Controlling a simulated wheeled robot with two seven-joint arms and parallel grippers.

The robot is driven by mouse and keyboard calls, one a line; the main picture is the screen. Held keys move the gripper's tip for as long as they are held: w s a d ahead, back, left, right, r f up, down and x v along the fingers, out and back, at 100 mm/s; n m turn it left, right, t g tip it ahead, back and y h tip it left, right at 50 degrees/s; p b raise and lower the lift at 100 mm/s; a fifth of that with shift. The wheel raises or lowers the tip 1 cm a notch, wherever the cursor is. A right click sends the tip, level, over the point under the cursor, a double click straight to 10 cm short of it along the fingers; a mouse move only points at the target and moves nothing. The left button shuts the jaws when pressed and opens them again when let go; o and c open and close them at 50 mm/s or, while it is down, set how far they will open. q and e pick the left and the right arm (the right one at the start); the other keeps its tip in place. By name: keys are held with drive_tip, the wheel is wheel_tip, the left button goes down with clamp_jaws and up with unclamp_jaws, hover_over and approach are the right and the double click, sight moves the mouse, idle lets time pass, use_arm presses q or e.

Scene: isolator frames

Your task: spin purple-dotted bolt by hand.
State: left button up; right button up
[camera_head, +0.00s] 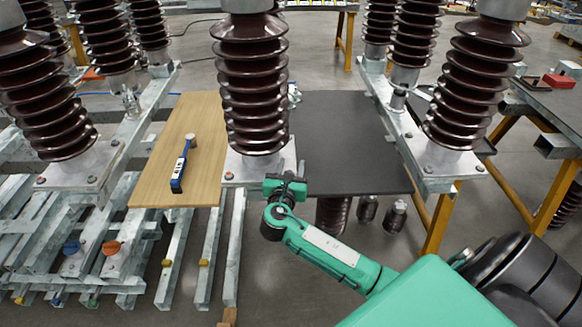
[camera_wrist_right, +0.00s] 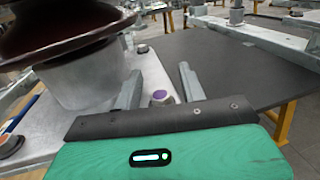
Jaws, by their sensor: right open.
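The purple-dotted bolt (camera_wrist_right: 161,97) sits on the pale metal base plate (camera_wrist_right: 152,73) of the middle insulator in the right wrist view. My right gripper (camera_wrist_right: 160,82) is open, with its two grey fingers on either side of the bolt and a gap to each. Whether the fingertips reach down to the bolt head I cannot tell. In the head view my right gripper (camera_head: 286,178) is at the front right corner of the middle insulator's base (camera_head: 240,170) and hides the bolt. My left gripper is not in view.
The brown ribbed insulator (camera_head: 250,90) rises close beside my right gripper. The dark board (camera_head: 350,165) to the right is clear. Another bolt (camera_wrist_right: 142,48) with a reddish dot stands farther back on the plate.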

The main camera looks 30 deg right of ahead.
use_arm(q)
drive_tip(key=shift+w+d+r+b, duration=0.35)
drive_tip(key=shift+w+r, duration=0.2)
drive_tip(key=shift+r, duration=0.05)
use_arm(e)
drive_tip(key=v, duration=1.3)
drive_tip(key=shift+s+a, duration=0.25)
drive_tip(key=shift+a, duration=0.1)
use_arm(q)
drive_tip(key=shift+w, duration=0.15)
